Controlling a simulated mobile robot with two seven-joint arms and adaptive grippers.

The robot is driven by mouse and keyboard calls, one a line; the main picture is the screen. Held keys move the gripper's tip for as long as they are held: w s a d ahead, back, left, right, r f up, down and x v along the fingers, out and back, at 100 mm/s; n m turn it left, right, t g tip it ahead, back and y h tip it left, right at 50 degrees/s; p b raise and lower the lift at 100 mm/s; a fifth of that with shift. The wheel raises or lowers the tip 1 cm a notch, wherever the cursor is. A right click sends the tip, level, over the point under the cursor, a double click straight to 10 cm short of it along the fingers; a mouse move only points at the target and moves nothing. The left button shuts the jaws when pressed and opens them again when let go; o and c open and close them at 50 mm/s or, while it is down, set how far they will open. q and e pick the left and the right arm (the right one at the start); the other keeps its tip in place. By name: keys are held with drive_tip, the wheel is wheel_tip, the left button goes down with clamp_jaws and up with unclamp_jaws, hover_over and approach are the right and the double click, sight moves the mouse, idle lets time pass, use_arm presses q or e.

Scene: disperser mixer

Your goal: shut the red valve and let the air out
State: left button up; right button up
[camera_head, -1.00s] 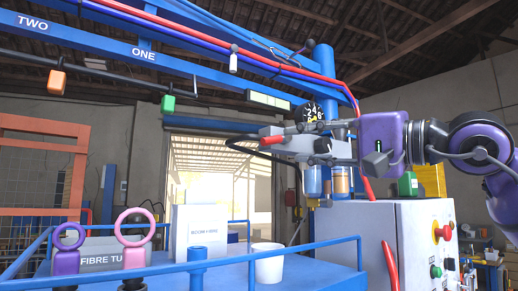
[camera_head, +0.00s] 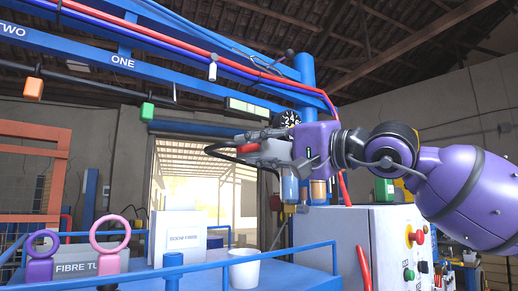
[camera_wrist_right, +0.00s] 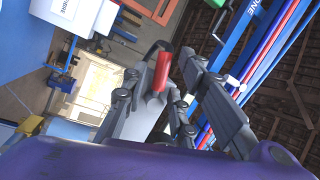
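The red valve handle (camera_head: 248,148) is a short red grip beside a black curved part, near the round gauge (camera_head: 290,118) on the blue post. My right gripper (camera_head: 250,140) reaches it from the right, with its fingers overlapping the handle. In the right wrist view the red handle (camera_wrist_right: 162,72) lies in the gap between the spread fingers of my right gripper (camera_wrist_right: 165,85). The fingers look open, and I see no clear grip on the handle. The valve's body is mostly hidden behind the gripper. My left gripper is not in view.
Two filter bowls (camera_head: 290,188) hang below the gauge. A grey control box (camera_head: 385,245) with a red button stands at the lower right. A blue rail (camera_head: 190,262) runs in front of a white cup (camera_head: 244,268). Red and blue hoses run overhead.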

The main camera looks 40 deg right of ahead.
clamp_jaws()
drive_tip(key=shift+m+b, duration=0.3)
drive_tip(key=shift+w+a+m+b, duration=0.1)
drive_tip(key=shift+m+b, duration=0.35)
drive_tip(key=shift+m, duration=0.05)
drive_tip(key=shift+r+m+t+h+b, duration=0.15)
drive_tip(key=shift+m+t+h+b, duration=0.15)
drive_tip(key=shift+m+t+b, duration=0.15)
drive_tip(key=shift+r+m+b, duration=0.15)
drive_tip(key=shift+m+b, duration=0.25)
drive_tip(key=shift+m, duration=0.15)
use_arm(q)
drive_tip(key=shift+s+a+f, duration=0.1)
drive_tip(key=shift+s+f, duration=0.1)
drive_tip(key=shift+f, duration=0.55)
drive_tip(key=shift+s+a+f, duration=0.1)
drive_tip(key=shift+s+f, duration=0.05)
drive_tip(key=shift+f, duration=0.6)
use_arm(e)
drive_tip(key=shift+r, duration=0.1)
drive_tip(key=shift+o, duration=1.2)
unclamp_jaws()
drive_tip(key=shift+s, duration=0.25)
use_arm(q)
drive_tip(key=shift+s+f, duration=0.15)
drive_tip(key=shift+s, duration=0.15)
use_arm(e)
drive_tip(key=v, duration=1.2)
